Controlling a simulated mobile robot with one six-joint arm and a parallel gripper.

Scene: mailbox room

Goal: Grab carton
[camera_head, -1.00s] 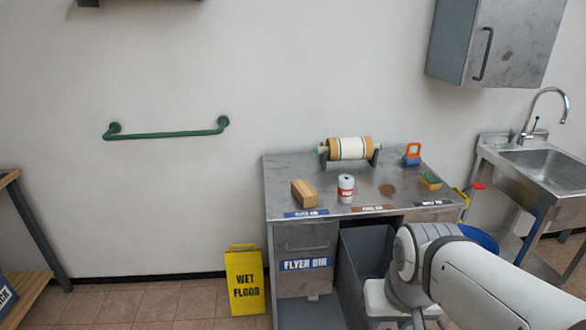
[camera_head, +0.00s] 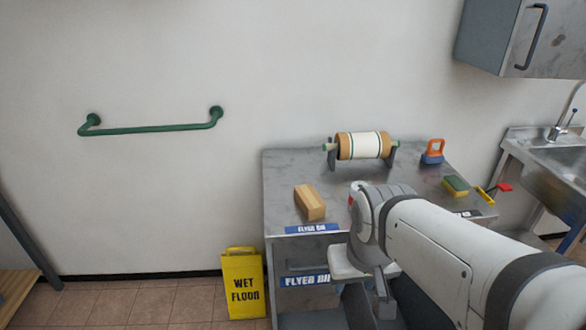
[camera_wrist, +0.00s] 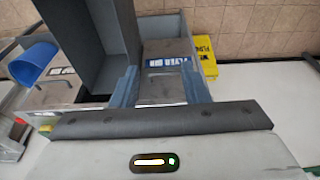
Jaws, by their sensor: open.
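The carton, a small tan box (camera_head: 310,202), lies on the left front part of the metal table (camera_head: 285,165), just behind the blue flyer label. It does not show in the wrist view. My gripper (camera_head: 382,290) hangs in front of the table's front, below the tabletop and to the right of the carton, apart from it. In the wrist view my gripper (camera_wrist: 161,90) has its two blue-grey fingers spread, with nothing held between them. The flyer bin front (camera_wrist: 165,63) shows beyond the fingers.
A paper roll on a stand (camera_head: 362,146), an orange-and-blue object (camera_head: 433,150) and a sponge (camera_head: 456,186) are on the table. My arm mostly hides the red-and-white can. A yellow wet floor sign (camera_head: 243,285) stands left of the table; the sink (camera_head: 555,158) is at right.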

